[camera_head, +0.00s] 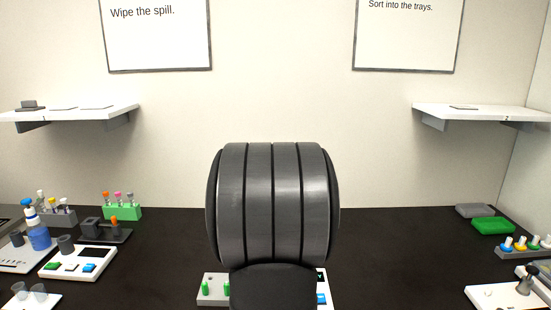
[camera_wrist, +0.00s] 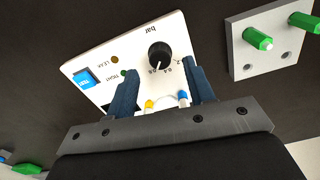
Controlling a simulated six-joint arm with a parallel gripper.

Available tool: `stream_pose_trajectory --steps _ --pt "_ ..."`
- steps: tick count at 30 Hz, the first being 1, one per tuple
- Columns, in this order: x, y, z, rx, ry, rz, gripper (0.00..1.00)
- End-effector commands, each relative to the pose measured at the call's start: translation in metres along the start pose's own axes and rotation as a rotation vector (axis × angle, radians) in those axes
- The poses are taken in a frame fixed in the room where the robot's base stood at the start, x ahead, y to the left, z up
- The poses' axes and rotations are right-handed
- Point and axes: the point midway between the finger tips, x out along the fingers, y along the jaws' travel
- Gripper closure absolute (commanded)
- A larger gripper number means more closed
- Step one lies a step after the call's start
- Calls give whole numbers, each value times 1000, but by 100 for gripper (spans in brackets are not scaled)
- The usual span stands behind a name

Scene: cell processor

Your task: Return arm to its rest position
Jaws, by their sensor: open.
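My gripper (camera_wrist: 160,70) shows in the wrist view with its two dark blue fingers apart and nothing between them. The fingers are over a white panel (camera_wrist: 98,66) with a black knob (camera_wrist: 159,55), a blue button (camera_wrist: 87,80) and small lights marked "LEAK" and "TIGHT". Whether the fingertips touch the panel I cannot tell. Yellow-tipped and blue-tipped parts show near the gripper's base, partly hidden. In the head view my dark arm link fills the middle and hides the gripper and most of the panel.
A grey plate with green pegs (camera_wrist: 264,57) lies right of the panel in the wrist view. In the head view, a green rack (camera_head: 122,212), a white device (camera_head: 78,262) and a blue bottle (camera_head: 39,238) stand left. A green tray (camera_head: 493,226) and grey tray (camera_head: 475,210) lie right.

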Motion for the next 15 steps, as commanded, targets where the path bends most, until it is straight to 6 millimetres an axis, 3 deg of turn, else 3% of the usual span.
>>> stream_pose_trajectory --steps 5,15 --pt "37 0 1 0 -4 1 51" --pt "34 0 0 -285 1 0 51"
